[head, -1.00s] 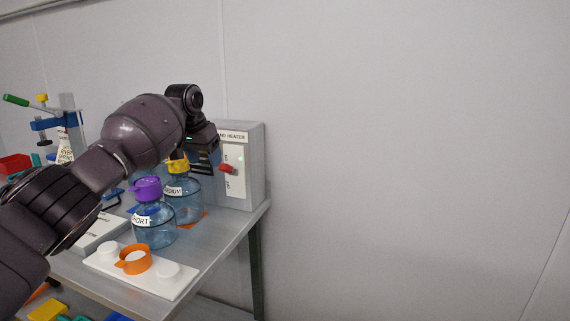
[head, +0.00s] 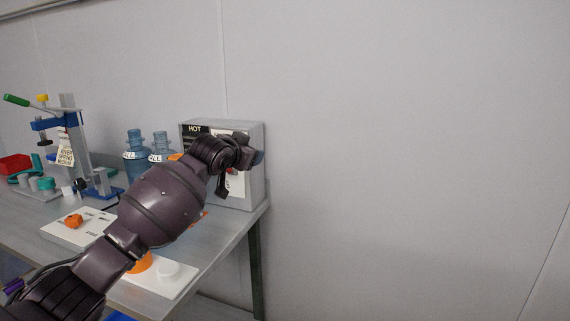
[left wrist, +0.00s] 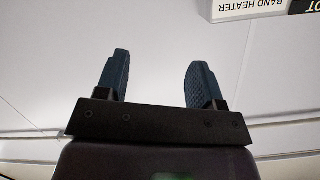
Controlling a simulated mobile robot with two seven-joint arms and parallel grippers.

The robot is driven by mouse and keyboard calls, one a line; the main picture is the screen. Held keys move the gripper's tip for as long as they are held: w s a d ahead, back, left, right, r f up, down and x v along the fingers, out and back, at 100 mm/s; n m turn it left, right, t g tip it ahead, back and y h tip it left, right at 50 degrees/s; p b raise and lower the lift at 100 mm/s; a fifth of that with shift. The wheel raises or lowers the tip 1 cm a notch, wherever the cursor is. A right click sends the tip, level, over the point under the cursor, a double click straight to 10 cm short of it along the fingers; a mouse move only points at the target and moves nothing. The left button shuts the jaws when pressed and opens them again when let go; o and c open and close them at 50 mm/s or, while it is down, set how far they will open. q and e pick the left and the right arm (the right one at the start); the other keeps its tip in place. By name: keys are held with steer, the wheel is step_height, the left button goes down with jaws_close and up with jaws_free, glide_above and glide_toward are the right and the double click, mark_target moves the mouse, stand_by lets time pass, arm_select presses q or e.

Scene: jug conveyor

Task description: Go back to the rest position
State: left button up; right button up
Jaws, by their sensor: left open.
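My left gripper (left wrist: 159,68) is open and empty in the left wrist view, with two blue ridged fingers apart and only pale wall between them. In the head view my left gripper (head: 257,158) is partly hidden by its own wrist, in front of the grey band heater box (head: 254,180). It is above the bench (head: 232,232) near its right end. I cannot tell in the head view whether it touches the box. My right gripper is in neither current view.
Two blue jugs (head: 135,167) stand at the back of the bench. A press with a green handle (head: 16,100) stands at the left. A white tray (head: 184,285) with an orange ring (head: 141,264) lies at the front, partly behind my arm. The space right of the bench is clear.

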arm_select(q)
steer(key=s+a+f+n+t, duration=0.1)
steer(key=s+a+f, duration=0.2)
steer(key=s+f, duration=0.7)
steer(key=s+a+f+n+t, duration=0.1)
steer(key=s+a+f, duration=0.2)
steer(key=s+f, duration=0.7)
steer(key=s+a+f+n+g+y, duration=0.1)
steer(key=s+a+f, duration=0.3)
steer(key=s+f, duration=0.4)
steer(key=s+a+f+n+g+y, duration=0.2)
steer(key=s+a+f, duration=0.2)
steer(key=s+f, duration=0.5)
steer(key=s+a+f+n+g+y, duration=0.1)
steer(key=s+a+f+n+y, duration=0.1)
steer(key=s+f, duration=0.7)
steer(key=s+a, duration=0.1)
steer(key=s, duration=0.5)
steer(key=shift+s+a+f+g, duration=0.15)
steer(key=shift+a+g, duration=0.25)
